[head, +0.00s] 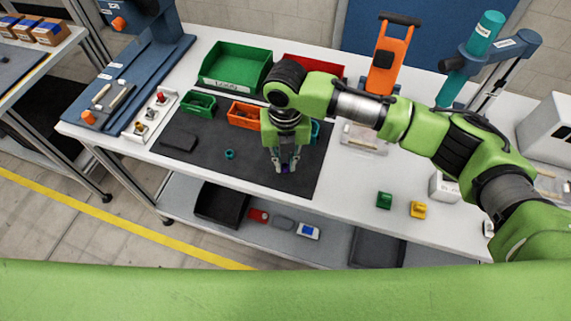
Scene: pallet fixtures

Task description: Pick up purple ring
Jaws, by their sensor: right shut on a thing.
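My right gripper (286,168) points down over the dark mat (200,161) on the white workbench. It is shut on the small purple ring (286,169), of which only a bit shows between the fingertips. I cannot tell whether the ring still touches the mat. A teal ring (229,154) lies on the mat to the left of the gripper. My left gripper is not in view.
Green (199,103) and orange (244,115) small bins stand behind the gripper, with larger green (236,67) and red (314,70) bins farther back.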

